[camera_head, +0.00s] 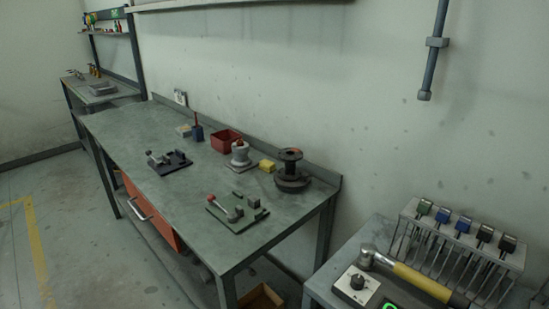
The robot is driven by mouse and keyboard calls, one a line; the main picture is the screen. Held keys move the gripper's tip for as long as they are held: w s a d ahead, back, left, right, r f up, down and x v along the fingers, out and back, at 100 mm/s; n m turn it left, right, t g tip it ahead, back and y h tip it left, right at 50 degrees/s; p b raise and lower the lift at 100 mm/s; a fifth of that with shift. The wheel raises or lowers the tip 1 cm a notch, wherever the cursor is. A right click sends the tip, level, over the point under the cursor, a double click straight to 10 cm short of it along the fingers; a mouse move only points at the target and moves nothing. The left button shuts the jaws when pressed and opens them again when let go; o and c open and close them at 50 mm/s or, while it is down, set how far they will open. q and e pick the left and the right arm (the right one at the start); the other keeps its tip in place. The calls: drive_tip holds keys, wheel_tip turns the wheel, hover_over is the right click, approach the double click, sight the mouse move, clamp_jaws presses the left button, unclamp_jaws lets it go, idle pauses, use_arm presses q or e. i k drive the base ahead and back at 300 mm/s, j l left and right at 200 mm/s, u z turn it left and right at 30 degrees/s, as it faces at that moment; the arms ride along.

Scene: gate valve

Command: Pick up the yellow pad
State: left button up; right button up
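A small yellow block (267,166), which looks like the yellow pad, lies on the grey-green workbench (135,126) near its back edge. It sits between a pale grey valve-like part (240,154) on its left and a dark flanged part (291,173) on its right. A second small item, pale with some yellow (184,130), lies further along the bench; I cannot tell what it is. Neither of my grippers shows in the head view.
A red bin (225,141), a dark fixture (169,161) and a green fixture (237,211) stand on the bench. At right, a nearer table holds a yellow-handled hammer (420,280) and a tool rack (455,245). The floor left of the bench is clear.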

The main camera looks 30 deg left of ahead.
sight(269, 166)
drive_tip(key=u, duration=1.15)
